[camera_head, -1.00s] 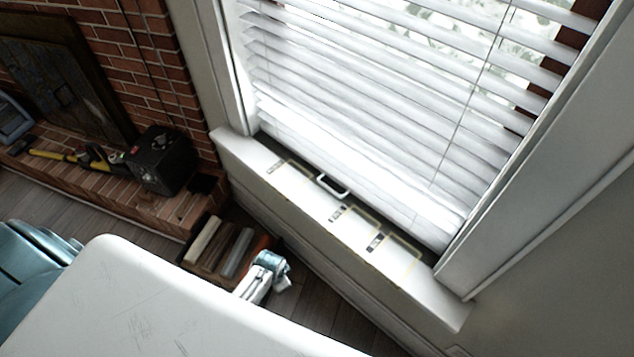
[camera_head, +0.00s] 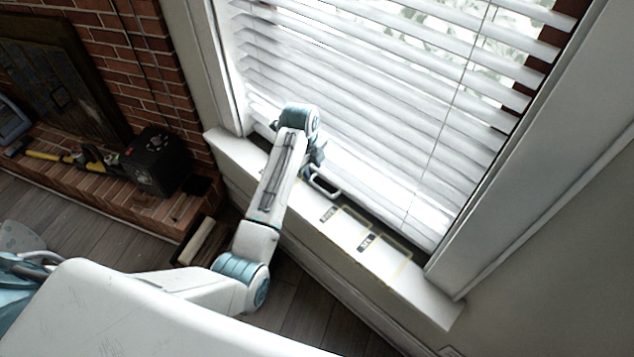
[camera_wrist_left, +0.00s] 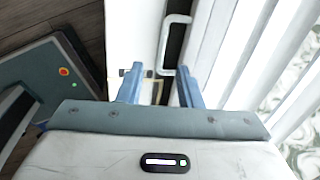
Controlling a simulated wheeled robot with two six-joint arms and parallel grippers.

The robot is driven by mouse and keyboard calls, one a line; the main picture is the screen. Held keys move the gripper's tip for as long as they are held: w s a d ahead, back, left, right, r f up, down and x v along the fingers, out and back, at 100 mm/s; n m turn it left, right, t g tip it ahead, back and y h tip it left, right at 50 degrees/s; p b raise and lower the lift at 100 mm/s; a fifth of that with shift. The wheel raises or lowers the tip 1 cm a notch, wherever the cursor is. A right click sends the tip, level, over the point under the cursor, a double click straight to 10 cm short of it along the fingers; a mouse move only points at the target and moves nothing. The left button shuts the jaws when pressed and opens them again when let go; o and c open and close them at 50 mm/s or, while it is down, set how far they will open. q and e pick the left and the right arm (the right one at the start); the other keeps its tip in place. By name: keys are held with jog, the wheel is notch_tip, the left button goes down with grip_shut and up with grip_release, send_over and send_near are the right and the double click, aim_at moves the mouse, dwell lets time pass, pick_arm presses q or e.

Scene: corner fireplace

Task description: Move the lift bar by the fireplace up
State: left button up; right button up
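The lift bar (camera_head: 324,186) is a small white U-shaped handle at the bottom edge of the lowered white blinds (camera_head: 390,130), just above the window sill. It also shows in the left wrist view (camera_wrist_left: 187,45), ahead of the fingertips. My left gripper (camera_head: 317,158) is at the sill, close to the bar on its left side and partly hidden by its own wrist. In the left wrist view its two blue fingers (camera_wrist_left: 158,80) are apart with nothing gripped between them. The near end of the bar is close to the right fingertip; contact cannot be told. My right gripper is not in view.
The white sill (camera_head: 400,285) carries yellow-outlined labels. The window frame (camera_head: 520,185) stands to the right. The brick fireplace hearth (camera_head: 100,180), with a black box (camera_head: 157,162) and tools on it, is at the left.

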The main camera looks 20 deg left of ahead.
aim_at(318, 186)
pick_arm(q)
jog(key=shift+m, duration=0.3)
jog(key=f, duration=0.3)
jog(key=w+f+p, duration=0.1)
jog(key=f, duration=0.2)
jog(key=w+d+f, duration=0.1)
jog(key=f, duration=0.2)
jog(key=shift+w+f, duration=0.15)
jog(key=shift+f, duration=0.2)
grip_shut()
